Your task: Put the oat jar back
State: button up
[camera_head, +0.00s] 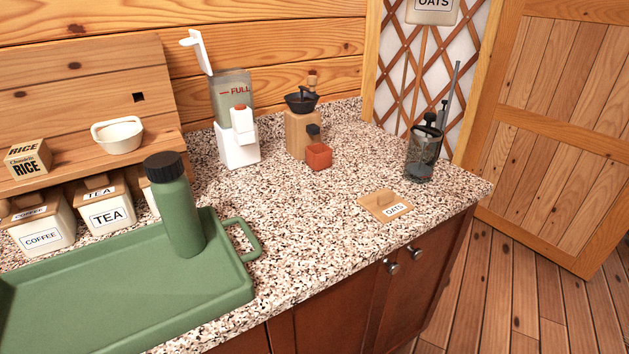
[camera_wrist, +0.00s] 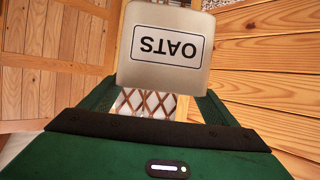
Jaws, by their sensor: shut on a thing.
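The oat jar is a cream canister with a framed OATS label. It shows at the top edge of the head view (camera_head: 433,14), partly cut off, in front of the lattice wall. In the wrist view the jar (camera_wrist: 165,72) sits between the green fingers of my gripper (camera_wrist: 157,92), its label upside down in the picture. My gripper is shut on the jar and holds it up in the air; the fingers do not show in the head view. A wooden lid (camera_head: 377,202) with an OATS label lies flat on the counter near its front edge.
COFFEE (camera_head: 41,233) and TEA (camera_head: 106,210) canisters stand at left under a wooden shelf, a third behind the green bottle (camera_head: 178,215). The green tray (camera_head: 150,300) fills the counter's front left. A white dispenser (camera_head: 238,147), grinder (camera_head: 302,135) and glass press (camera_head: 424,160) stand farther right.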

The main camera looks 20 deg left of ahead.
jog(key=shift+a, duration=0.15)
jog(key=s+a+f+n+g+y, duration=0.2)
jog(key=s+a+f+n+y, duration=0.4)
jog(key=s+a+f, duration=0.95)
jog(key=s+a+f+n+g+y, duration=0.1)
jog(key=s+f+n+y, duration=0.1)
jog(key=s+f, duration=0.65)
jog(key=s+a+f+n+g+y, duration=0.2)
jog(key=s+f, duration=0.4)
jog(key=s, duration=0.5)
jog(key=shift+w+a+f, duration=0.15)
jog(key=shift+w+f, duration=2.7)
jog(key=shift+f, duration=0.05)
jog(key=shift+w+a+f, duration=0.15)
jog(key=shift+w+f, duration=2.7)
jog(key=shift+f, duration=0.1)
jog(key=o, duration=2.1)
jog(key=shift+f, duration=0.1)
